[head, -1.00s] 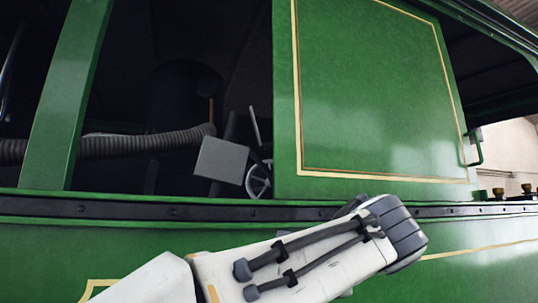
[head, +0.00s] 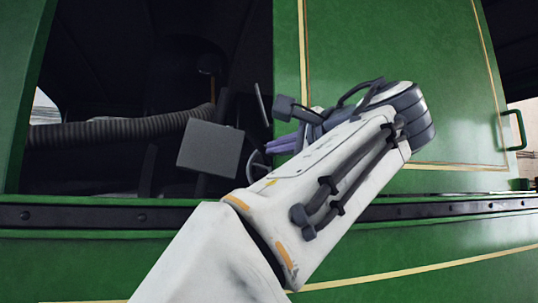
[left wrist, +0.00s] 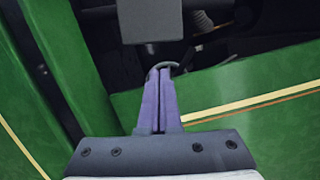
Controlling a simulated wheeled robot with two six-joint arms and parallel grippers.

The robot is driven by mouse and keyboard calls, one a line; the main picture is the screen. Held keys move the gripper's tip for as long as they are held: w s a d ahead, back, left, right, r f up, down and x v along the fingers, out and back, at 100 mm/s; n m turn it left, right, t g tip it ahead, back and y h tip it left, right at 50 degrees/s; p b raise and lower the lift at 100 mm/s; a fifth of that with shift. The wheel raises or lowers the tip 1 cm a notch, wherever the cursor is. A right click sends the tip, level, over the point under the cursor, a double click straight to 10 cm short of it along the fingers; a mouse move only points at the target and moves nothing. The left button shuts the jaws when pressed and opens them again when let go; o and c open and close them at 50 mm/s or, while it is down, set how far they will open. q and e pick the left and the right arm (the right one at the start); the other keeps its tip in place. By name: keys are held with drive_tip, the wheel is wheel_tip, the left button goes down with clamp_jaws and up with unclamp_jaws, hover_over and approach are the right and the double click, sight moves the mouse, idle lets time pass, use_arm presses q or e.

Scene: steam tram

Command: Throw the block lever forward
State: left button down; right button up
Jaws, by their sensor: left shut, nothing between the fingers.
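The block lever shows as a plain grey block (head: 209,149) in the dark cab opening of the green tram. It also shows at the top of the left wrist view (left wrist: 149,20). Its lower part and mounting are hard to make out. My left gripper (head: 269,147) reaches to the cab opening from the right, with its purple fingers just right of the block. In the left wrist view its fingers (left wrist: 160,76) are together and empty, pointing toward the block, with a visible gap. My right gripper is not in view.
A small handwheel (head: 255,165) sits behind my fingertips. A ribbed hose (head: 120,131) runs across the cab on the left. The green side panel (head: 400,60) stands right of the opening, and a dark riveted sill (head: 90,215) runs below it.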

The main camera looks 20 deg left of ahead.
use_arm(q)
drive_tip(key=shift+s+a+r, duration=0.1)
drive_tip(key=shift+s, duration=0.1)
drive_tip(key=shift+w+a, duration=0.2)
drive_tip(key=shift+w, duration=0.05)
drive_tip(key=p+x, duration=0.3)
drive_tip(key=x, duration=0.6)
drive_tip(key=shift+w+a, duration=0.2)
drive_tip(key=shift+s, duration=0.1)
